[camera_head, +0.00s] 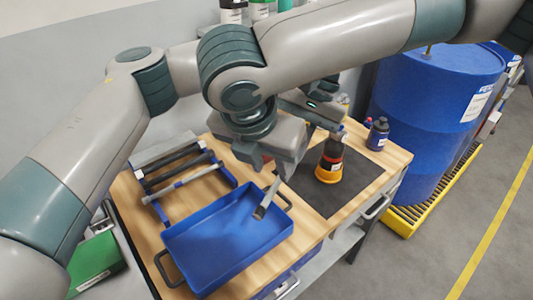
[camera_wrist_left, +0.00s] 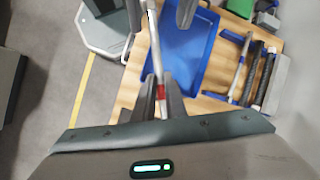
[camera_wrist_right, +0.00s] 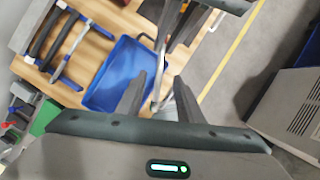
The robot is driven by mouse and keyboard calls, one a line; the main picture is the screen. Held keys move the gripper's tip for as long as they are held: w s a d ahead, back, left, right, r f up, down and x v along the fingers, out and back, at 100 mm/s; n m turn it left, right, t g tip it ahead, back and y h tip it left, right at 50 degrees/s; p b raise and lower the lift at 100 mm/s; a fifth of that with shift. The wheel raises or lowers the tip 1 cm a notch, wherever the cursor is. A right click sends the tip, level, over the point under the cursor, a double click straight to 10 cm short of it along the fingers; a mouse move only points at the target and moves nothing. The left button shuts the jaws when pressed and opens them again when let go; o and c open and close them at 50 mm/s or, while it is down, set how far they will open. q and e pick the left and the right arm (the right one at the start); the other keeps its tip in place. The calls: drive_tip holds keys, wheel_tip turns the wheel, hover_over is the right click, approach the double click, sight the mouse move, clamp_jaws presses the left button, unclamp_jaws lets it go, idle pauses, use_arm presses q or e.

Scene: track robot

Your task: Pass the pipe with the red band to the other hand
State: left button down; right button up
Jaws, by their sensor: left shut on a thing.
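The pipe with the red band is a thin grey pipe (camera_wrist_left: 153,45), with its red band (camera_wrist_left: 161,92) at my left fingertips in the left wrist view. My left gripper (camera_wrist_left: 160,100) is shut on it there; the head view mostly hides this gripper behind my right arm. My right gripper (camera_head: 270,168) is open, its fingers (camera_wrist_right: 160,85) spread with the pipe reaching toward the gap between them. In the head view, a free pipe end (camera_head: 262,207) shows below my right gripper, above the blue tray (camera_head: 190,262). I cannot tell whether the right fingers touch the pipe.
A rack with bars (camera_head: 165,188) lies left of the tray. A black, red and yellow cone-shaped stack (camera_head: 329,172) stands on the dark mat (camera_head: 312,203). A blue bottle (camera_head: 378,133) stands at the bench's right corner. A blue drum (camera_head: 425,105) stands beyond the bench.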

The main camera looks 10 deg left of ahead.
sight(277, 182)
drive_tip(key=shift+x, duration=3.15)
drive_tip(key=shift+s, duration=0.1)
clamp_jaws()
use_arm(q)
drive_tip(key=c, duration=1.7)
unclamp_jaws()
drive_tip(key=shift+r, duration=0.1)
drive_tip(key=v, duration=1.2)
drive_tip(key=shift+d, duration=0.1)
